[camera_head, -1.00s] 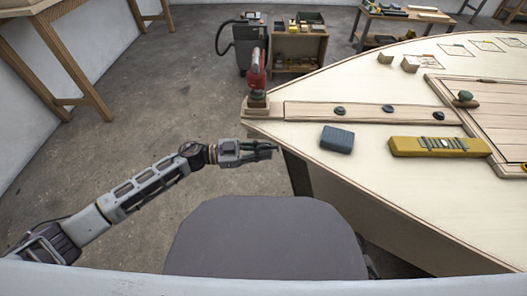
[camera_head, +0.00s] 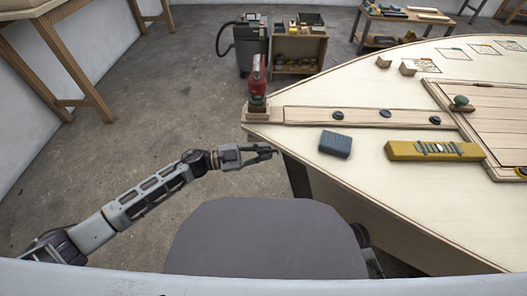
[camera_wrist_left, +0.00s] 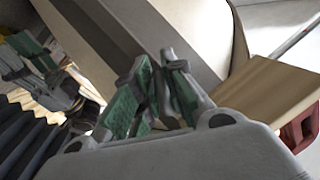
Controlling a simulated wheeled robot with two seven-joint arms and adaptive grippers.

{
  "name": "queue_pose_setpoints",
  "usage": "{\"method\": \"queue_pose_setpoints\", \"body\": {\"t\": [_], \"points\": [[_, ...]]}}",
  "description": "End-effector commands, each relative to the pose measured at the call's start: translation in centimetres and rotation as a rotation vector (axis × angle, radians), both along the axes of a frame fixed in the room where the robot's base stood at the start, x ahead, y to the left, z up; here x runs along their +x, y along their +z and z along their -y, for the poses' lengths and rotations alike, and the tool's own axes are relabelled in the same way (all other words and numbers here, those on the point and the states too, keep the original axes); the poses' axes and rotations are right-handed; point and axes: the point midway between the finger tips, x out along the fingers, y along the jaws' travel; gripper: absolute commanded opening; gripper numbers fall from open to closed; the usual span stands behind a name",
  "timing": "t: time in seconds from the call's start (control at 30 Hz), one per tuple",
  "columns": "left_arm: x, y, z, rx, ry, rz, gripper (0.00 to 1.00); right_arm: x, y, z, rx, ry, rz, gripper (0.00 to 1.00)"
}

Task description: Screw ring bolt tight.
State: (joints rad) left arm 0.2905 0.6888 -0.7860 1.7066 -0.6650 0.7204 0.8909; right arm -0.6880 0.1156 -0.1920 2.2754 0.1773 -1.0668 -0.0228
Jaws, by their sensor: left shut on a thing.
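My left gripper (camera_head: 262,154) is at the front tip of the plywood hull (camera_head: 360,170), just below its top edge. In the left wrist view the gripper (camera_wrist_left: 157,64) has its two green-padded fingers close together, shut on a small dark piece, which I take to be the ring bolt. The fingers hide most of it, so I cannot see its ring or how far its thread is in. The dark band of the hull's stem (camera_wrist_left: 100,40) lies just beyond the fingertips. Another green-padded gripper (camera_wrist_left: 36,52), apparently my right one, shows at the left of the wrist view.
A red sander (camera_head: 257,76) stands on a wooden block at the hull's tip. A blue-grey block (camera_head: 335,144) and a yellow tool (camera_head: 432,151) lie on the deck. A vacuum (camera_head: 241,45) and cart (camera_head: 299,50) stand behind. Floor left of the hull is clear.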

Motion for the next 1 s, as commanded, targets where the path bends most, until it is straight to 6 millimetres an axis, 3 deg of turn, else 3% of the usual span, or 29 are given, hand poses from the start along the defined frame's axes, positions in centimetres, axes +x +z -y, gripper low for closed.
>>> {"method": "queue_pose_setpoints", "body": {"t": [0.2,0.53,1.0], "points": [[-0.55,-0.68,0.25,0.004,0.02,0.118,0.0,0.32,1.07,0.05,-0.006,0.003,0.0,0.4],[-0.35,-0.69,0.23,0.004,0.056,0.266,0.0,-0.12,0.55,0.07,-0.009,0.004,-0.014,0.4],[-0.23,-0.74,0.12,0.007,0.069,0.314,0.0,-0.25,0.29,0.2,-0.013,0.008,-0.011,0.4]]}}
